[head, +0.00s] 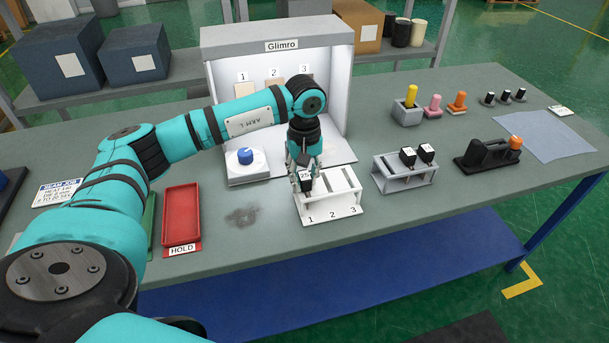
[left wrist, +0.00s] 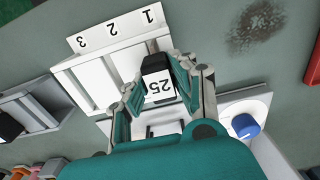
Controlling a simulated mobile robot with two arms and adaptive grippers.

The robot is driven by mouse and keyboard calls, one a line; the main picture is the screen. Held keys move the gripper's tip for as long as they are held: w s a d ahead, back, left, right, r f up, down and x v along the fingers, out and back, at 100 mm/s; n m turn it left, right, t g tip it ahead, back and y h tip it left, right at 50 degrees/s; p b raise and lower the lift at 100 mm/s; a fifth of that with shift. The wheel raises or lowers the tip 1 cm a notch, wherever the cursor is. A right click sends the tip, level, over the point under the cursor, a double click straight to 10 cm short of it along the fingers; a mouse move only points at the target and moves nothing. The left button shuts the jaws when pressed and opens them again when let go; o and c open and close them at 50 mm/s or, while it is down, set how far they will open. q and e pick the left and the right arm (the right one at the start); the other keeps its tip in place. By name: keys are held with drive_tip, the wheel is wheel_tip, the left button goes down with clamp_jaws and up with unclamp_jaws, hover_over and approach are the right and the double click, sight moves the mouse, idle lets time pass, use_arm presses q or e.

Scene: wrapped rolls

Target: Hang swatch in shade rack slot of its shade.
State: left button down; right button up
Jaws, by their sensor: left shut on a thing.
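My left gripper (head: 306,172) is shut on a swatch with a black holder and a white label reading 25 (left wrist: 160,87). The gripper points down over the white shade rack (head: 333,210), whose front is marked 1, 2, 3. In the left wrist view the swatch lines up with the slot marked 1 at the rack's end (left wrist: 75,75); how deep it sits is hidden. The light booth (head: 277,33) stands behind, with numbered shade samples 1, 2, 3 partly covered by my arm. My right gripper is not in view.
A grey rack (head: 405,180) with two black-topped swatches stands right of the shade rack. A white box with a blue knob (head: 245,156), a red HOLD tray (head: 181,217) and a dark orange-knobbed tool (head: 488,152) are nearby. Bench before the rack is clear.

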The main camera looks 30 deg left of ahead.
use_arm(q)
drive_tip(key=shift+f, duration=0.1)
drive_tip(key=c, duration=1)
unclamp_jaws()
wheel_tip(320, 180, up, 12)
